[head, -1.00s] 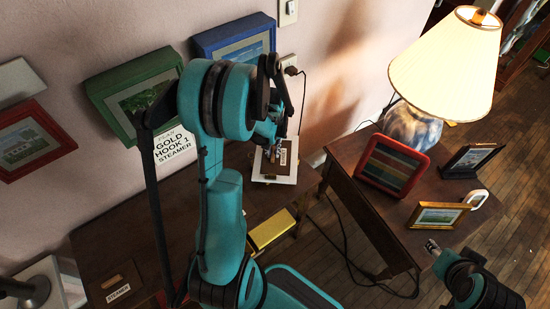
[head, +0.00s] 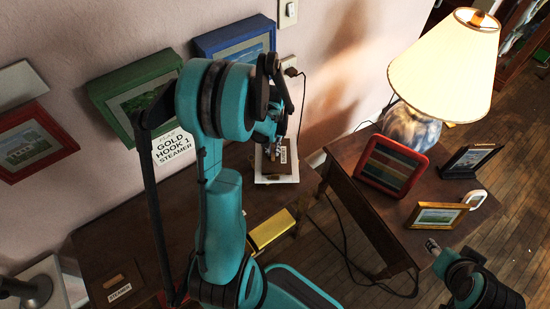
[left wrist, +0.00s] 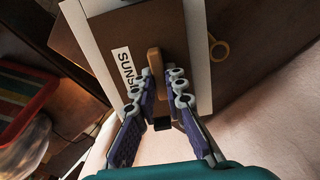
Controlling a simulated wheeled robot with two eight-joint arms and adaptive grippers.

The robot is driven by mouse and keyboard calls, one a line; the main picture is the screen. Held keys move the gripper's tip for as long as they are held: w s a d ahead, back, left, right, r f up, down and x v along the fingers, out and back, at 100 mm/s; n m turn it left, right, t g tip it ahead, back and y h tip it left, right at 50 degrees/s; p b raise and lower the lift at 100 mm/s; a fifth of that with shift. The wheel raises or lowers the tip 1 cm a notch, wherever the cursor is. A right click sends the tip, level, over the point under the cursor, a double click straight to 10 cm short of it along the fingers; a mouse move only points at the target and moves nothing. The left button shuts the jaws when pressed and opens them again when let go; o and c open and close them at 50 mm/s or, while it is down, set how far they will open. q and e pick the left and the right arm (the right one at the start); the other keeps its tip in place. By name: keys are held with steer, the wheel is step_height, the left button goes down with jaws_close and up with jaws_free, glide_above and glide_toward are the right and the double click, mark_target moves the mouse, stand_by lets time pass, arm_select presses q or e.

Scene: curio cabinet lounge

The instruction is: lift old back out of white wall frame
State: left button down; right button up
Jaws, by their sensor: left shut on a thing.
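The white wall frame (head: 277,180) lies face down on the dark desk, below my left gripper (head: 273,149). The old back is a brown board (head: 284,167) with a white label; in the left wrist view the brown board (left wrist: 130,28) shows a label partly reading "SUNS", with white frame edges (left wrist: 197,50) beside it. My left gripper (left wrist: 162,92) is shut on the board's tan tab (left wrist: 155,62). How far the board stands above the frame is hard to tell. My right gripper (head: 432,247) is at lower right, away from the frame; its jaws are too small to read.
A gold box (head: 271,230) is on the desk in front of the frame. A brown board labelled STEAMER (head: 118,287) lies at the desk's left. Green (head: 113,94), blue (head: 215,42) and red (head: 40,120) frames hang on the wall. A lamp (head: 446,59) stands right.

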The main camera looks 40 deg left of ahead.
mark_target(273, 151)
arm_select(q)
steer(key=shift+r, duration=0.15)
steer(key=shift+r+p, duration=1.2)
steer(key=shift+r, duration=0.45)
